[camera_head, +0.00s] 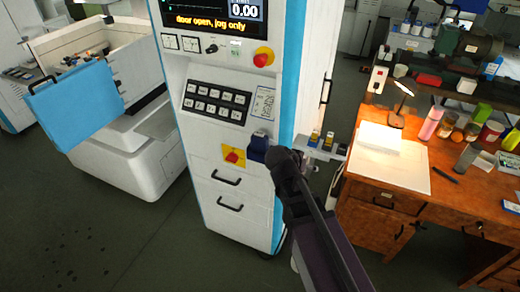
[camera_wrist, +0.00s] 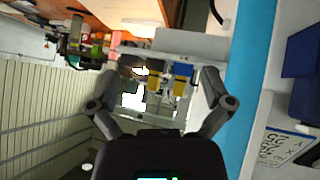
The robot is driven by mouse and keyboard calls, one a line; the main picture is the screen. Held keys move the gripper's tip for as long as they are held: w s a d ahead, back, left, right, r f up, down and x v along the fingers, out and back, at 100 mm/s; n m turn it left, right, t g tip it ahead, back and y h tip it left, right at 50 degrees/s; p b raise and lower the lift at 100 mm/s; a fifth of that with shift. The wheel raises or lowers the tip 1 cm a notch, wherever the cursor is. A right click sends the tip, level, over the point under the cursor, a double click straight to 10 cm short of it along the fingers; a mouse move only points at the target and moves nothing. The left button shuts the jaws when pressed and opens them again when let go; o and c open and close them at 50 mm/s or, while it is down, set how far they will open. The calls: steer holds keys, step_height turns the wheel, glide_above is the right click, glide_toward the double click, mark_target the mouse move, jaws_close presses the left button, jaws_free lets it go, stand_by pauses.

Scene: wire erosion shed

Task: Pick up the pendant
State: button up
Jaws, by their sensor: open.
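I cannot pick out the pendant for certain. A dark blue block (camera_head: 258,147) sits on the cabinet front below the keypad; dark blue parts (camera_wrist: 301,60) also show at the right of the wrist view. Small blue-and-yellow pieces (camera_head: 314,136) stand on a pale bracket (camera_head: 325,152) at the cabinet's right side. In the wrist view, the blue-and-yellow pieces (camera_wrist: 182,78) appear between the fingers of my gripper (camera_wrist: 160,78), which is open and empty. In the head view, my gripper (camera_head: 283,158) is dark and close to the cabinet's right edge; its fingertips are hard to make out.
The control cabinet (camera_head: 200,160) has a red stop knob (camera_head: 263,57) and drawer handles. A wooden desk (camera_head: 375,200) with a lamp, papers and several bottles stands right. A white machine with an open blue door (camera_head: 75,105) stands left. The floor (camera_head: 130,240) is clear in front.

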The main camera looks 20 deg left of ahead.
mark_target(258, 141)
steer(key=s+a+r+t+y, duration=0.1)
steer(key=s+a+r+t, duration=0.1)
steer(key=a, duration=0.7)
steer(key=s+a+r+t+y, duration=0.2)
steer(key=a+r+t, duration=0.1)
steer(key=a, duration=0.7)
steer(key=shift+s+a+n+b, duration=0.15)
steer(key=shift+n+b, duration=0.25)
steer(key=shift+b+x, duration=1.65)
steer(key=shift+x, duration=2.65)
steer(key=shift+a+b+x, duration=0.2)
steer(key=shift+b+x, duration=0.8)
steer(key=shift+x, duration=1.65)
steer(key=shift+r, duration=0.15)
steer(key=c, duration=1)
